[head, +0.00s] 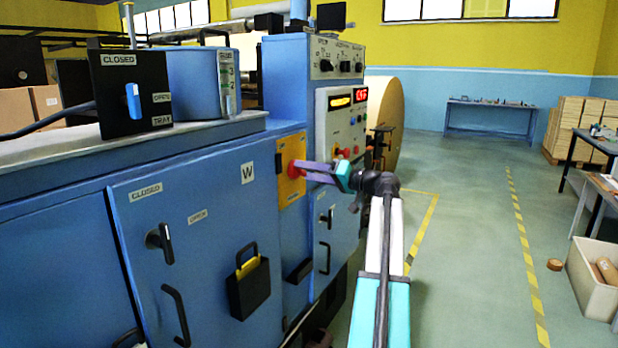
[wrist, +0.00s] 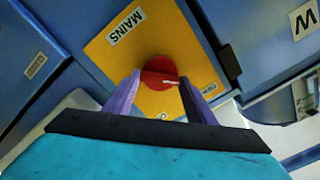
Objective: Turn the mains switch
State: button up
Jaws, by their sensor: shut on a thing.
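The mains switch is a red round knob (wrist: 160,71) on a yellow plate (wrist: 125,55) labelled MAINS in the wrist view. In the head view the yellow plate (head: 290,157) is on the side of the blue machine, and the red knob (head: 296,168) is partly hidden by my gripper. My gripper (wrist: 157,85) has its two purple fingers on either side of the knob, shut on it. My gripper (head: 312,171) also reaches the plate from the right in the head view. A white mark shows on the knob, pointing to the right in the wrist view.
The blue machine (head: 205,185) fills the left, with a door handle (head: 160,242) and a black padlock-like box (head: 248,283) on its front. A control panel (head: 341,120) stands above and right of the plate. A large kraft roll (head: 386,115) is behind.

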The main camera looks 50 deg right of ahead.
dwell(0.4)
jog(key=o, duration=1)
jog(key=shift+o, duration=0.2)
jog(key=shift+s, duration=0.1)
jog(key=p+v, duration=0.1)
jog(key=v, duration=1.2)
jog(key=shift+s, duration=0.35)
jog(key=shift+s, duration=0.1)
